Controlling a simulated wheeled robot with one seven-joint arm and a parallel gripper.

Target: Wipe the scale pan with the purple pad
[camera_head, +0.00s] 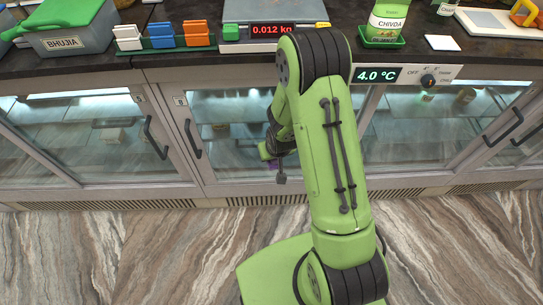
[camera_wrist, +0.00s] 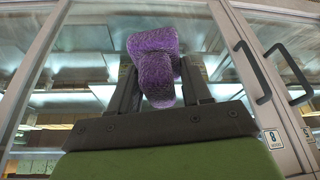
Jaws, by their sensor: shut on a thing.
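The purple pad (camera_wrist: 155,65) is held between the two fingers of my gripper (camera_wrist: 158,85) in the wrist view. The scale (camera_head: 262,33) stands on the counter with a red display reading 0.012 kg. The pad is well apart from the pan.
A grey BHUJIA box (camera_head: 70,40) with a green lid, white, blue and orange holders (camera_head: 165,35), and a CHIVDA packet (camera_head: 388,20) in a green tray stand on the counter. Cabinet door handles (camera_head: 193,140) stick out near my gripper. The floor in front is clear.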

